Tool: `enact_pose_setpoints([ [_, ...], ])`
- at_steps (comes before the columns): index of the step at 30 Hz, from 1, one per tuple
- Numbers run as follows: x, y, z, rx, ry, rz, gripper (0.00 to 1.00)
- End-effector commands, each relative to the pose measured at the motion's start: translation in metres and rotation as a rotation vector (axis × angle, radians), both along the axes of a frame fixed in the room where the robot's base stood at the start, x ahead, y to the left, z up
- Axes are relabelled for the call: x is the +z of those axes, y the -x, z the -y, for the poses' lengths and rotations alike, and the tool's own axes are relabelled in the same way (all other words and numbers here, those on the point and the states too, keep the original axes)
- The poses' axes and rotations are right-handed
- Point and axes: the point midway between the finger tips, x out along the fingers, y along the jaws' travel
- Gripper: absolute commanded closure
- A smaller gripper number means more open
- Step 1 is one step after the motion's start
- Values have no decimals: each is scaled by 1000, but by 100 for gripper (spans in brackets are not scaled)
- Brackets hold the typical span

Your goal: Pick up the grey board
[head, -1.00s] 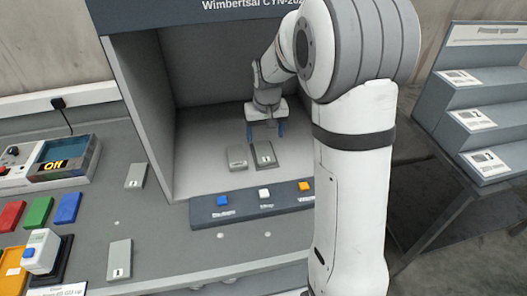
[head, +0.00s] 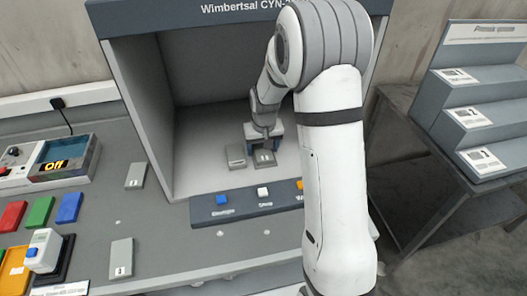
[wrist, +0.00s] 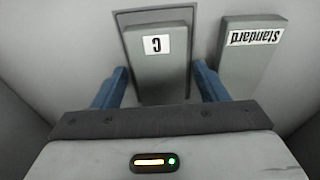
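A grey board with a white one-letter label (wrist: 158,75) lies in the booth, on a slightly larger darker plate. It also shows in the head view (head: 265,158), partly hidden by my gripper. A second grey board, labelled "Standard" (wrist: 248,65), lies next to it; the head view shows it to the left (head: 236,157). My gripper (wrist: 161,68) has its two blue fingers apart, one on each side of the lettered board. A narrow gap shows at the right finger; at the left finger I cannot tell whether it touches.
The grey booth (head: 188,100) has side walls close around my arm. A button strip (head: 243,205) runs along its front. More grey boards lie on the bench, one upper (head: 135,176) and one lower (head: 120,258). A stepped rack (head: 470,100) stands at right.

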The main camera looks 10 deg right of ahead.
Motion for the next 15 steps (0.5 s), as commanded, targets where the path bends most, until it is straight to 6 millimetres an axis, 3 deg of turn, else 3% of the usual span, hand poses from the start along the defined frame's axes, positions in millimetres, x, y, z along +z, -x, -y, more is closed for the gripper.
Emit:
enact_pose_setpoints([
  [15, 1, 0, -1, 1, 0, 0, 76],
])
